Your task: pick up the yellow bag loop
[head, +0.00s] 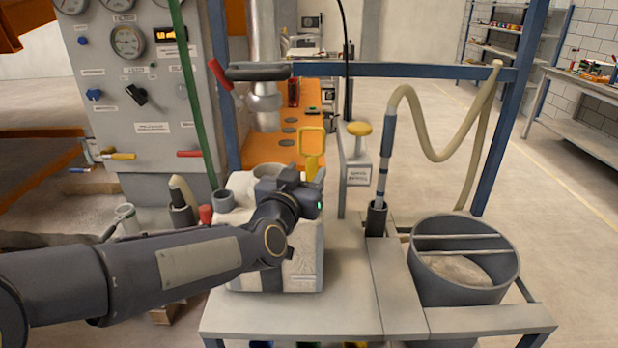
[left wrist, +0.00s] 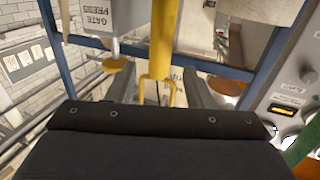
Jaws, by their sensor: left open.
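The yellow bag loop (head: 311,141) stands upright above the pale bag (head: 305,268) in the head view. In the left wrist view the yellow loop (left wrist: 163,45) runs down the middle of the picture, between my two fingers. My left gripper (head: 314,182) is at the foot of the loop, over the top of the bag, and hides part of it. In the left wrist view my left gripper (left wrist: 160,88) is open, with a finger on each side of the loop. Contact with the loop cannot be told. My right gripper is not in view.
A yellow knob (head: 359,128) on a grey post with a sign (head: 358,175) stands just right of the loop. A grey bucket (head: 465,292) and a hose (head: 430,140) are further right. A gauge panel (head: 130,90) is at left. The front of the bench (head: 300,318) is clear.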

